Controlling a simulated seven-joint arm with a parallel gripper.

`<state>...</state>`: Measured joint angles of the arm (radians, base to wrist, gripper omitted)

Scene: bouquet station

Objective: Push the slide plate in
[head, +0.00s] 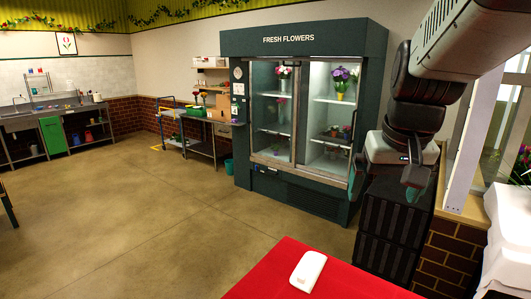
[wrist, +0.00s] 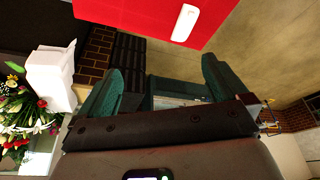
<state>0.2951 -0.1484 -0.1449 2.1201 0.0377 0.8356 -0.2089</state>
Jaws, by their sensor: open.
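I cannot make out a slide plate in either view. My gripper (head: 413,192) hangs at the right of the head view, in front of a dark stacked unit and right of the flower cooler. In the wrist view my gripper (wrist: 163,75) shows two green fingers spread wide apart. It is open, with nothing between the fingers, and touches nothing that I can see.
A red-topped table (head: 285,278) with a white flat object (head: 308,271) is at the front. The flower cooler (head: 300,110) stands behind. A dark stacked unit (head: 390,225) and window ledge (head: 463,205) crowd the right. The floor (head: 130,220) at left is clear.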

